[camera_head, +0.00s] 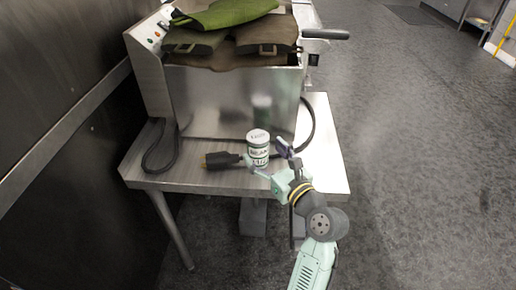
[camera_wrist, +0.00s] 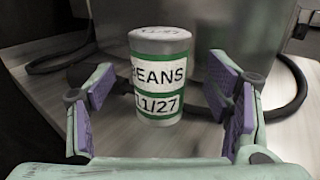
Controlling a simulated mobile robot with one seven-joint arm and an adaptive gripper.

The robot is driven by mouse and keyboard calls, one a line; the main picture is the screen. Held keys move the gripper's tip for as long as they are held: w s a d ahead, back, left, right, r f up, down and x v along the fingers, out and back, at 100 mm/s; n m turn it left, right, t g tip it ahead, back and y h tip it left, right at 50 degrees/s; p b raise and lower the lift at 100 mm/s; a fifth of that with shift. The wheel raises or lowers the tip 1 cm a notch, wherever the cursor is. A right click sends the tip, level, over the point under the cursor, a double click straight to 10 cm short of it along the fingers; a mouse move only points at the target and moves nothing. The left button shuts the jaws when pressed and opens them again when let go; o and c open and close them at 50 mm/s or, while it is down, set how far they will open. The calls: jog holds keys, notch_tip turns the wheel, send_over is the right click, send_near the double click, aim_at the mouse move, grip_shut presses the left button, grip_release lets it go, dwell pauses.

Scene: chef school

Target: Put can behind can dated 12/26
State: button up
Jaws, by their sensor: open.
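One can (camera_head: 258,149) stands upright on the metal table, in front of the steel appliance. In the wrist view the can (camera_wrist: 160,75) has a white and green label reading "BEANS" and "11/27", with a date also on its lid. My gripper (camera_head: 264,168) is open at the near side of the can. In the wrist view the purple-padded fingers (camera_wrist: 162,107) are spread to the left and right of the can, and neither visibly touches it. No can dated 12/26 shows in either view.
The steel appliance (camera_head: 232,102) fills the back of the table (camera_head: 325,172), with brown and green cloth-like items (camera_head: 225,30) on top. A black cable (camera_head: 160,160) and a black plug (camera_head: 221,160) lie near the can.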

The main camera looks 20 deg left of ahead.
aim_at(264, 150)
jog(key=shift+r+x, duration=0.15)
jog(key=shift+x, duration=0.85)
jog(key=shift+r+x, duration=0.15)
jog(key=shift+x, duration=0.8)
jog(key=shift+c, duration=0.4)
jog(key=c, duration=1.6)
jog(key=shift+o, duration=0.2)
jog(key=shift+r+p, duration=0.2)
jog(key=shift+p, duration=0.25)
